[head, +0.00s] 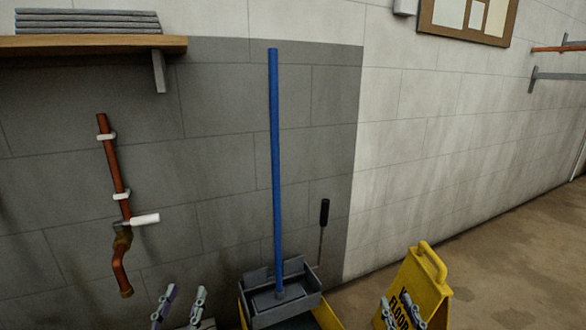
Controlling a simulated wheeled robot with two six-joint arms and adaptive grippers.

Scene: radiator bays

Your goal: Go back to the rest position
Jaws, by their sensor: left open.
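My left gripper (182,296) is at the bottom edge, left of centre, with its two fingers pointing up and apart. Nothing shows between them. My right gripper (394,300) is at the bottom edge, right of centre, in front of the yellow floor sign (425,285). Its finger tips show close to each other, and I cannot tell how far it is open. The lower parts of both grippers are cut off by the frame.
A mop bucket (328,318) with a grey wringer (312,302) and blue handle (275,150) stands between my grippers. A copper pipe with a valve (122,180) is on the left wall, below a wooden shelf (60,42). Open floor (530,240) lies at right.

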